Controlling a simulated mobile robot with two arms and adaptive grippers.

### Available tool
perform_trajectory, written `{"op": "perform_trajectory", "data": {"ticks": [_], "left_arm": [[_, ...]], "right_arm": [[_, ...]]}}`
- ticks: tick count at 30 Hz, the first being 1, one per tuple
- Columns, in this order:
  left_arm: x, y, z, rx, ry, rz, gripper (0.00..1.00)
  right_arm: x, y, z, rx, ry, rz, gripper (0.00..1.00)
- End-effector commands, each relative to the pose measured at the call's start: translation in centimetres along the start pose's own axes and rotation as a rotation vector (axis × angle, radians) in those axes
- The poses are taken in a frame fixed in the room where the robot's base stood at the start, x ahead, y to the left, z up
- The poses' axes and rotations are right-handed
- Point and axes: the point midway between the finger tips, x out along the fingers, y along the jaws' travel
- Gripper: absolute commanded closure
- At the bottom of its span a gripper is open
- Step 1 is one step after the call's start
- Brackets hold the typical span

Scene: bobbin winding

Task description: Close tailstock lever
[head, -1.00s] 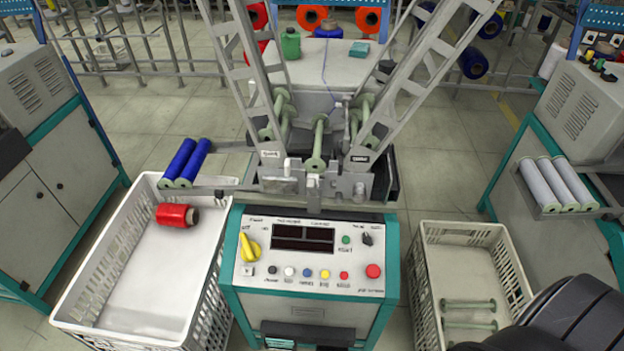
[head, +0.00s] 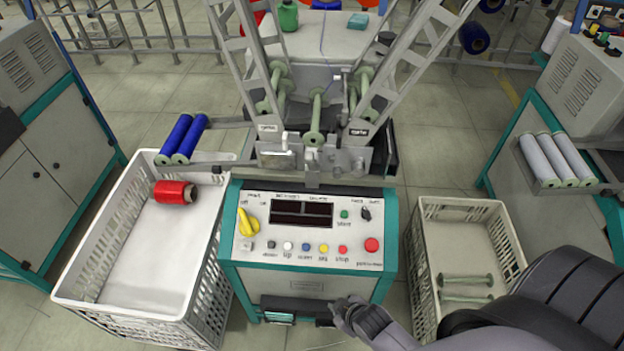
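The winding machine's control panel (head: 262,268) faces me, with a green bobbin (head: 315,118) in the mechanism above it. Grey metal blocks and brackets (head: 277,152) surround the bobbin's near end. I cannot pick out the tailstock lever with certainty among these small grey parts. My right arm enters from the lower right, and its gripper (head: 348,314) is in front of the machine's lower front, well below the bobbin. The gripper is small and seen from behind, so its finger opening is unclear. My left gripper is not in view.
A white crate (head: 75,292) at left holds a red spool (head: 175,192). Two blue spools (head: 183,140) lie on a rack behind it. A crate (head: 412,238) at right holds green bobbins (head: 466,280). Two slanted lattice frames (head: 420,55) flank the bobbin. Grey spools (head: 556,160) lie farther right.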

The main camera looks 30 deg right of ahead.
Motion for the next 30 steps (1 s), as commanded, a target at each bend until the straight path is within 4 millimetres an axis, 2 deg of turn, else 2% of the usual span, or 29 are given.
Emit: {"op": "perform_trajectory", "data": {"ticks": [1, 5, 9, 12, 17, 23, 30], "left_arm": [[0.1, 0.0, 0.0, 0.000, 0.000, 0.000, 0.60], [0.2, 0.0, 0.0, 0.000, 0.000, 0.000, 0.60], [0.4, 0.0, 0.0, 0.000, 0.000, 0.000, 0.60], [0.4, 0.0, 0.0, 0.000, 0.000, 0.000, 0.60], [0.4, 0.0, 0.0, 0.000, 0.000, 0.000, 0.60], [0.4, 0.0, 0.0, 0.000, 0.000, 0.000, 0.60], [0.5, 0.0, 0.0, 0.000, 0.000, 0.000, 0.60]], "right_arm": [[-1.2, 0.8, -1.6, -0.016, 0.027, 0.014, 1.00], [-4.1, 2.8, -5.1, -0.073, 0.097, 0.057, 1.00], [-7.4, 5.8, -9.7, -0.232, 0.245, 0.165, 1.00], [-8.1, 7.3, -11.6, -0.355, 0.333, 0.248, 1.00], [-8.8, 9.2, -13.9, -0.539, 0.459, 0.387, 1.00], [-10.3, 11.0, -16.0, -0.815, 0.617, 0.631, 1.00], [-14.0, 11.8, -17.1, -1.137, 0.774, 1.006, 1.00]]}}
